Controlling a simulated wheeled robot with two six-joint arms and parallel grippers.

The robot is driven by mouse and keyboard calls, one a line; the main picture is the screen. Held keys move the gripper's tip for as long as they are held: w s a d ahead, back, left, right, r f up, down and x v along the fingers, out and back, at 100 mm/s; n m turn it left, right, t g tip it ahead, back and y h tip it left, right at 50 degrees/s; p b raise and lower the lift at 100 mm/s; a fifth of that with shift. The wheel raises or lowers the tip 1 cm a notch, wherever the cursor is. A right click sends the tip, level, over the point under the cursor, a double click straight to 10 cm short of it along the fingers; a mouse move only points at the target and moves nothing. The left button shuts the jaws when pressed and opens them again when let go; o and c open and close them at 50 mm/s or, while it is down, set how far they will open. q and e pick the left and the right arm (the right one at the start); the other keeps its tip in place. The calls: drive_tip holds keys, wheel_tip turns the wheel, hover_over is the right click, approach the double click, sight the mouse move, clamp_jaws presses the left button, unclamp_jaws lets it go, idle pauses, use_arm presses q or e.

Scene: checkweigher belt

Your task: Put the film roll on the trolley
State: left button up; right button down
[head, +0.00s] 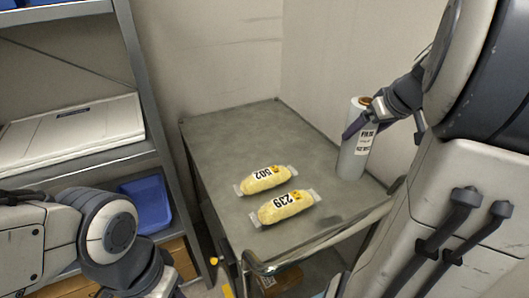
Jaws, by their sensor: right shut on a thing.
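The film roll (353,163) is a grey-white upright cylinder with a brown core and a white printed label. It is at the right side of the trolley (225,139), a grey flat-topped cart with a raised rim and a front handle. My right gripper (361,120) is shut on the upper part of the roll, and its fingers hide some of the label. The roll's lower end appears at the trolley top; I cannot tell whether it bears on it. My left arm comes in at the lower left, with its gripper out of the picture.
Two yellow packs lie on the trolley top, marked 502 (266,179) and 239 (286,207). The trolley's far half is bare. A grey shelf rack (140,75) stands at left with a blue bin (149,203). Walls close in behind and right.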

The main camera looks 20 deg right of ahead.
drive_tip(key=w+r+x, duration=0.1)
drive_tip(key=x, duration=0.6)
drive_tip(key=w+a+r+x, duration=0.1)
drive_tip(key=w+x, duration=0.1)
drive_tip(key=x, duration=0.6)
drive_tip(key=shift+w+d+f+p, duration=0.2)
drive_tip(key=shift+d+f+p, duration=0.1)
drive_tip(key=shift+p, duration=0.15)
drive_tip(key=shift+f, duration=0.1)
unclamp_jaws()
drive_tip(key=shift+f, duration=0.1)
drive_tip(key=v, duration=1.2)
drive_tip(key=shift+r+p, duration=0.2)
drive_tip(key=shift+p, duration=0.2)
